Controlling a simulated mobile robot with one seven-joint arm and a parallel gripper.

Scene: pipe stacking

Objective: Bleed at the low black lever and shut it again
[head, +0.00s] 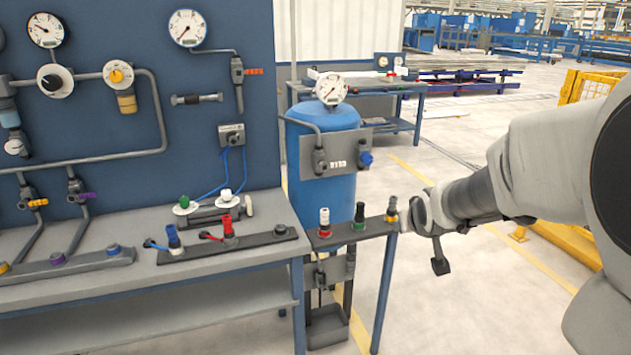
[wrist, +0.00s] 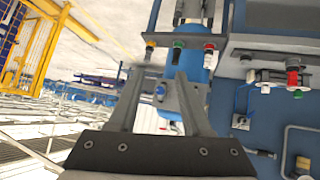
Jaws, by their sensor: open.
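The blue tank (head: 322,150) stands beside the workbench, with a grey plate and a blue knob (head: 366,158) on its front. Below it, in the shade under the small rail, is grey and dark pipework (head: 325,270). I cannot make out a black lever there for certain. My gripper (wrist: 158,78) is open and empty in the wrist view, its two fingers pointing towards the tank (wrist: 198,75). In the head view my gripper (head: 410,215) is at the right end of the rail, partly hidden by its own wrist.
The rail (head: 345,235) carries white-red, green and yellow fittings in front of the tank. The workbench (head: 200,265) with blue and red fittings and a gauge panel (head: 140,70) is on the left. A yellow fence (head: 585,85) stands at right. The floor between is largely clear.

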